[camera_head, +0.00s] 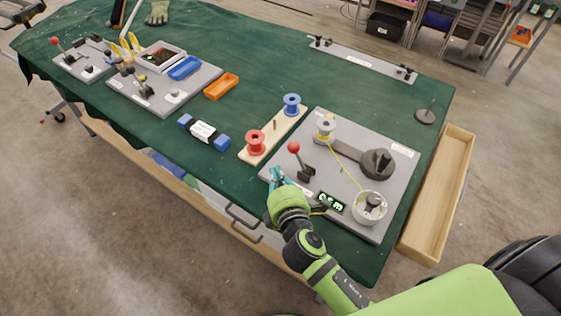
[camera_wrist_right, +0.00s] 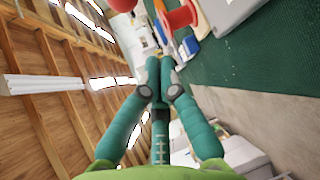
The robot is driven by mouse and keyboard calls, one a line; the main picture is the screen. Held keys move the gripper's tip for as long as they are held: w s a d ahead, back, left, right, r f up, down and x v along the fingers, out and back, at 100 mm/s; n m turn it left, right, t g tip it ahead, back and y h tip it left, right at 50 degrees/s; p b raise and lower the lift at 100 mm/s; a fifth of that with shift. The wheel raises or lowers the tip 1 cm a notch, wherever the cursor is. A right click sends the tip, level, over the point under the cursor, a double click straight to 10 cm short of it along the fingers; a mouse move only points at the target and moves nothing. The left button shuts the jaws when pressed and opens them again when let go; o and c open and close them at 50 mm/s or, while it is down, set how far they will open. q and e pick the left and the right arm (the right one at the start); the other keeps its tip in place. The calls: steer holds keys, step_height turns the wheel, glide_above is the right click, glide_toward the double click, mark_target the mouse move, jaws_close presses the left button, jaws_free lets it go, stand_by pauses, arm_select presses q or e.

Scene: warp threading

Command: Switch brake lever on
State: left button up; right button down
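The lever with a red ball knob (camera_head: 293,147) stands on the grey winding board (camera_head: 345,215) at the right of the table; its black base is just right of my gripper. I take it for the brake lever. My right gripper (camera_head: 276,174), with teal fingers, is at the board's left front edge, below and left of the knob. In the wrist view its fingertips (camera_wrist_right: 160,64) are together with nothing between them. Part of a red ball (camera_wrist_right: 122,4) shows at the top edge there, apart from the fingers. My left gripper is not in view.
The board also carries a yellow-thread spool (camera_head: 326,129), a dark crank (camera_head: 377,163), a white cup (camera_head: 369,207) and a lit display (camera_head: 331,203). Red (camera_head: 255,142) and blue (camera_head: 292,104) spools stand on a wooden strip beside it. Another red-knobbed lever (camera_head: 57,41) is far left.

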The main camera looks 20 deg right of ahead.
mark_target(300, 160)
steer(key=x, duration=0.5)
steer(key=shift+r+p, duration=0.1)
steer(key=shift+p, duration=0.25)
steer(key=x, duration=0.4)
steer(key=shift+w, duration=0.3)
steer(key=shift+s+d+r+p, duration=0.25)
steer(key=shift+s+d+p, duration=0.35)
steer(key=shift+s+d+r+p, duration=0.25)
steer(key=shift+s+d+p, duration=0.3)
steer(key=shift+d+p, duration=0.05)
steer(key=shift+s+d, duration=0.3)
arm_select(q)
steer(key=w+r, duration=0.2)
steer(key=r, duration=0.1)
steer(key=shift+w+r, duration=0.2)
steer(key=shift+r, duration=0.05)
arm_select(e)
steer(key=shift+w, duration=0.1)
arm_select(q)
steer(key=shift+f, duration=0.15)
